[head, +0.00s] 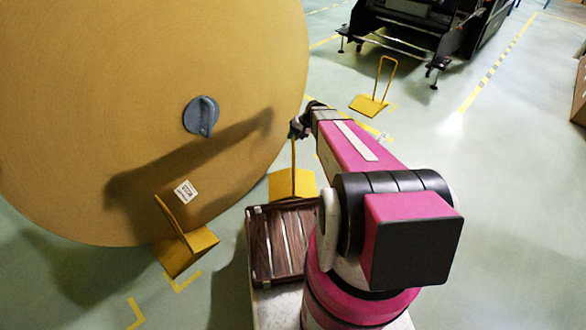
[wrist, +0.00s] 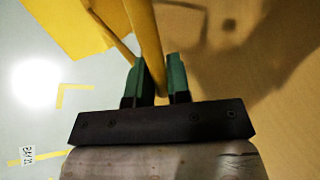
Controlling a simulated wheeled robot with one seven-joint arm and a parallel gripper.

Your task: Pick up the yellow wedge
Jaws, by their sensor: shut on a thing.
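A yellow wedge (head: 292,184) with a tall handle is beside the big kraft roll, beyond the slatted rack. My gripper (head: 299,128) is shut on the top of its handle. In the wrist view, the green fingertips (wrist: 160,82) stand either side of the yellow handle (wrist: 146,42), and the yellow wedge body (wrist: 68,24) shows at upper left. The wedge's lower edge is partly hidden behind the rack, and I cannot tell whether it touches the floor. A second yellow wedge (head: 186,251) sits by the roll's near face. A third (head: 371,105) stands on the floor farther back.
The huge kraft roll (head: 90,110) with a grey core plug (head: 201,116) fills the left. A brown slatted rack (head: 282,245) lies on my base. A black machine (head: 425,30) stands at the back. Floor to the right (head: 510,180) is clear.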

